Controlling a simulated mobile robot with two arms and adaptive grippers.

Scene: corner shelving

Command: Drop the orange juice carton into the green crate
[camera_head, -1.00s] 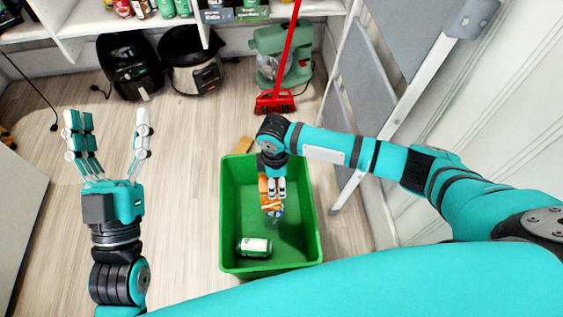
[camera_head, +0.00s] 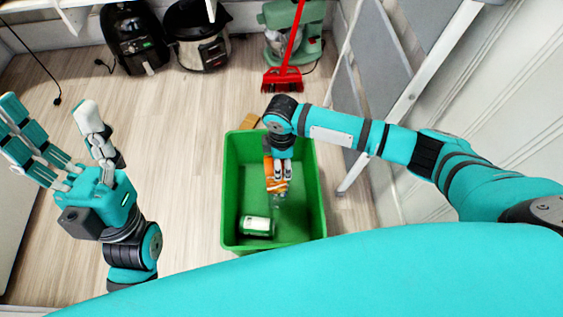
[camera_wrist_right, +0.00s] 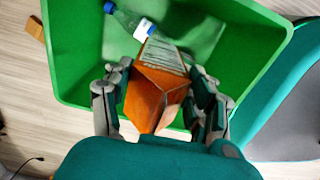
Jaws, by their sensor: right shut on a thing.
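The orange juice carton (camera_head: 276,187) is orange with a pale printed side, and it also shows in the right wrist view (camera_wrist_right: 152,97). My right gripper (camera_head: 283,172) is shut on it and holds it over the inside of the green crate (camera_head: 232,180). In the right wrist view, the fingers (camera_wrist_right: 160,82) press on both sides of the carton. I cannot tell how far it is above the crate floor. My left gripper (camera_head: 48,110) is open and empty, left of the crate, with its fingers spread.
A green and white can (camera_head: 257,226) lies in the crate. A clear bottle with a blue cap (camera_wrist_right: 128,22) also lies there. A red broom (camera_head: 283,80), a green mixer (camera_head: 305,45), a cooker (camera_head: 203,50) and a black appliance (camera_head: 135,40) stand behind.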

